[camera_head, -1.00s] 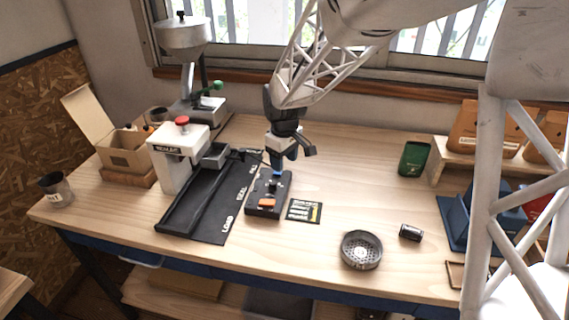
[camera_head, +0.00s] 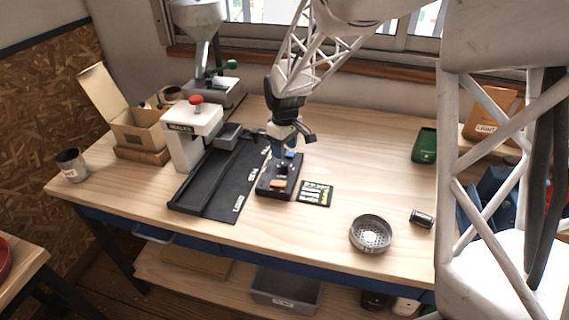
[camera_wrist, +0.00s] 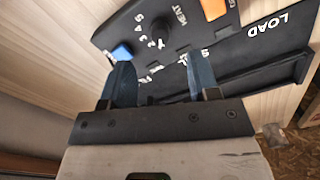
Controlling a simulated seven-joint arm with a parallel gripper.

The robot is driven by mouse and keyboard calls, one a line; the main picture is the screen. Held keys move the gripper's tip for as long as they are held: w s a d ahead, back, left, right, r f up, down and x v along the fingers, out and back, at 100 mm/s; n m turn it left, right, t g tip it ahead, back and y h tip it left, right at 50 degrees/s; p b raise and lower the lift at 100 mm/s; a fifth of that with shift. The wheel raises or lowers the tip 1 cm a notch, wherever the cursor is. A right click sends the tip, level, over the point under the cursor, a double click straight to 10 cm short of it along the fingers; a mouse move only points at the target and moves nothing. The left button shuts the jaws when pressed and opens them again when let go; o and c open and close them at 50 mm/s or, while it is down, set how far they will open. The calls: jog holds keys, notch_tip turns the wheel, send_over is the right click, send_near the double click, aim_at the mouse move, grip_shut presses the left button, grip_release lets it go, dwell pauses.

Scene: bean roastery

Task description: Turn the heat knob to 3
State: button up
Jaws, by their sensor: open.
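The black control panel (camera_head: 268,190) lies on the bench, with an orange switch (camera_head: 279,183) at its front. In the wrist view, the dark heat knob (camera_wrist: 160,28) stands beside the printed numbers and the word HEAT. Its exact setting cannot be read. A blue button (camera_wrist: 121,52) sits on the panel, partly behind a finger. My gripper (camera_head: 283,157) points down over the panel. In the wrist view, its two blue fingers (camera_wrist: 159,68) are apart with nothing between them. The knob shows beyond the gap, and contact cannot be told.
A black tray marked LOAD (camera_head: 205,195) and a white machine with a red knob (camera_head: 192,130) stand left of the panel. A dark printed card (camera_head: 316,194) lies right of it. A round metal sieve (camera_head: 371,234) and small dark cylinder (camera_head: 422,218) are farther right, with clear wood between.

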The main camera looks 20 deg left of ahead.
aim_at(284, 164)
jog(key=shift+f, duration=3.3)
jog(key=c, duration=0.9)
jog(key=shift+m, duration=0.4)
jog(key=m, duration=1.1)
